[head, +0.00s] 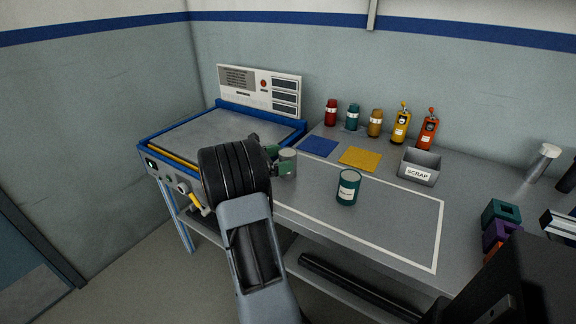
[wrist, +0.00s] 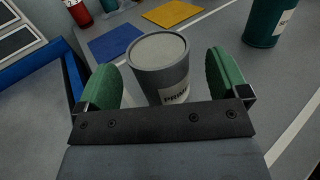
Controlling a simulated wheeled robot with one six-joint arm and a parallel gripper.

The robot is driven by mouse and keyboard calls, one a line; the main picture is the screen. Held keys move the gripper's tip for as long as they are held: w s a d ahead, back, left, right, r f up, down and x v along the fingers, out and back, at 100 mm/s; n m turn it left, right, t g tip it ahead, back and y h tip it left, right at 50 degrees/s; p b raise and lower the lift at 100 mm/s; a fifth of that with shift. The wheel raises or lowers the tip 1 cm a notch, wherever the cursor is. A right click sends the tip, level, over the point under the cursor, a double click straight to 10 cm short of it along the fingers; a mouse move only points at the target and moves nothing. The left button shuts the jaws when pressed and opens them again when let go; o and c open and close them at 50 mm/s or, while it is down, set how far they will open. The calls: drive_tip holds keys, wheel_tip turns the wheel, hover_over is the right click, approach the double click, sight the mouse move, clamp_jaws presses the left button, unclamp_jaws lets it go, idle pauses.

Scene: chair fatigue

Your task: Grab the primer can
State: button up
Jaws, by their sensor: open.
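The primer can (wrist: 160,62) is a grey cylinder with a pale lid and a label whose visible letters begin "PRIM". In the wrist view it stands upright between the two green finger pads of my gripper (wrist: 166,82), with a gap on each side. My gripper is open around or just short of it; the exact depth is hard to tell. In the head view the can (head: 287,161) shows beside my gripper (head: 276,158), partly hidden by it and my wrist.
A teal can (head: 348,187) stands to the right inside a white outline. Blue (head: 318,146) and yellow (head: 360,158) mats lie behind. A scrap bin (head: 419,167) is further right. A blue-edged machine (head: 205,133) stands left. Several bottles line the back.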

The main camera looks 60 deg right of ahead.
drive_tip(key=shift+x, duration=1.35)
drive_tip(key=c, duration=1.2)
